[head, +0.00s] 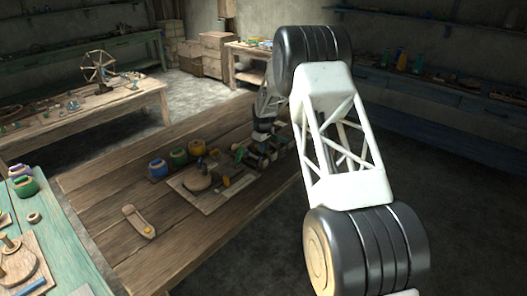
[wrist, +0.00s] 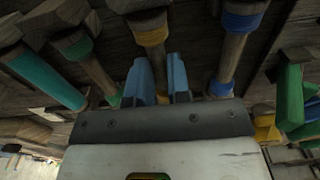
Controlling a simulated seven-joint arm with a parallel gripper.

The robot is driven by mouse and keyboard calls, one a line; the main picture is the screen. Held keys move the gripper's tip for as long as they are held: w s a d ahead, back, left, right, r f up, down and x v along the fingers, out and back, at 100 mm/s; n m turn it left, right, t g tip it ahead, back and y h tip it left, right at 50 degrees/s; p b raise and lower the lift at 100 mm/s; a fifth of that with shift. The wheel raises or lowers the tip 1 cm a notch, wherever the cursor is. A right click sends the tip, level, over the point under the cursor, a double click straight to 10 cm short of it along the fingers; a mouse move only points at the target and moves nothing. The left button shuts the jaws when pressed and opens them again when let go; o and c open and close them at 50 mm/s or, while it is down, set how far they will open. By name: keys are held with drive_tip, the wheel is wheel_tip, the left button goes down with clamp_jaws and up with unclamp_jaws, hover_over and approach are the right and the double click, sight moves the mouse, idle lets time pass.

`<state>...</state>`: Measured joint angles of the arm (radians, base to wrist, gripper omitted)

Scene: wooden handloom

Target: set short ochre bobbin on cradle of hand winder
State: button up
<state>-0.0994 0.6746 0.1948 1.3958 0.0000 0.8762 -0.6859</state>
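My gripper (wrist: 160,62), with two blue fingers, shows in the wrist view. An ochre-banded bobbin (wrist: 150,36) has its wooden shaft between the fingers; whether they press on it I cannot tell. In the head view my gripper is low over the right of the wooden table, among small dark and coloured pieces, and its fingers are not clear. A wooden board (head: 212,204) with a round wooden disc (head: 197,180) lies left of it; I cannot tell whether this is the hand winder. A small ochre piece (head: 226,183) lies on the board. No cradle is clearly visible.
Blue (head: 158,169), green (head: 179,158) and ochre (head: 196,148) pots stand behind the board. A wooden shuttle-like piece (head: 138,222) lies front left.

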drive_tip(key=shift+o, duration=0.3)
drive_tip(key=shift+r, duration=0.15)
drive_tip(key=shift+r, duration=2.55)
drive_tip(key=shift+a, duration=0.1)
drive_tip(key=s+a+r+n, duration=0.2)
drive_tip(key=s+a+n, duration=1)
drive_tip(key=a+n, duration=0.4)
drive_tip(key=shift+a+r+n, duration=0.2)
drive_tip(key=shift+a+n, duration=0.15)
drive_tip(key=shift+n, duration=0.65)
drive_tip(key=shift+s+f, duration=0.1)
drive_tip(key=shift+f, duration=0.1)
